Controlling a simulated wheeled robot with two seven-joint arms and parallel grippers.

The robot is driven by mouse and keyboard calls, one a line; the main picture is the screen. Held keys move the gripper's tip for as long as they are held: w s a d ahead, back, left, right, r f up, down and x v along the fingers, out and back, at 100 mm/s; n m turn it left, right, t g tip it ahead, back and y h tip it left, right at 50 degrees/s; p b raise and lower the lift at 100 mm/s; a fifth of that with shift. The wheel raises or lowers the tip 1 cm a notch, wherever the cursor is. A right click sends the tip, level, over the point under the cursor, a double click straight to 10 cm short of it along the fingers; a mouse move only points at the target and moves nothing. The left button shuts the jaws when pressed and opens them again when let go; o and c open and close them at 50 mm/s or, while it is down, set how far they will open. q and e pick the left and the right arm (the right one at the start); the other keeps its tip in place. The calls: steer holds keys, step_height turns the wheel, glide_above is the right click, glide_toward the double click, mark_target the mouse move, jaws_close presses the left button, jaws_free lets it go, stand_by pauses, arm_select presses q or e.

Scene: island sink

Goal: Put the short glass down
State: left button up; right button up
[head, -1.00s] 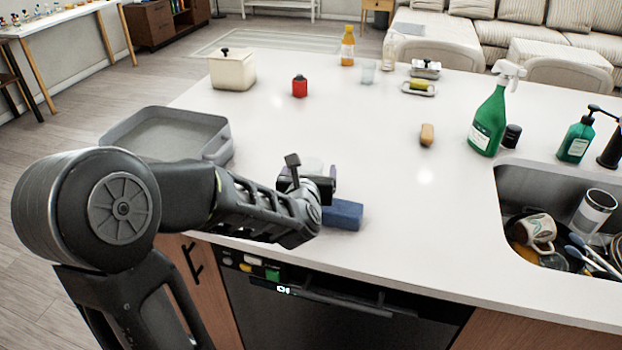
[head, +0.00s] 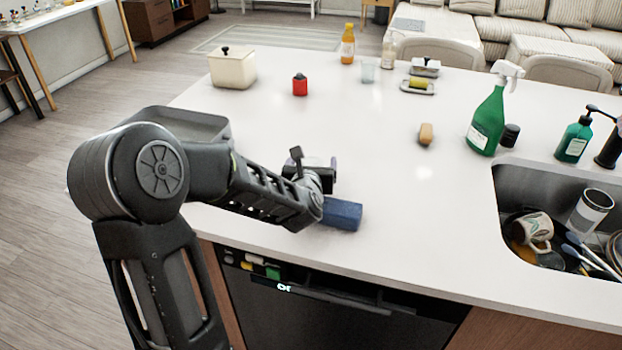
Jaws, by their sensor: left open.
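My left gripper (head: 319,178) is over the near part of the white counter, seen from behind. Its jaws are open, but its own body and wrist hide most of the space between the fingers. No short glass shows clearly at the gripper; anything small there is hidden or too unclear to name. A small clear glass (head: 368,71) stands upright at the back of the counter, far from the gripper. My right gripper is out of view.
A grey tray (head: 190,122) is partly behind my arm. A brown block (head: 425,134), green spray bottle (head: 487,123) and full sink (head: 560,190) are to the right. The counter's middle is clear.

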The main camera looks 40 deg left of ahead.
arm_select(q)
steer(key=shift+c, duration=0.2)
jaws_close()
step_height(320, 180, up, 10)
steer(key=shift+r, duration=0.1)
stand_by(1.0)
stand_by(0.5)
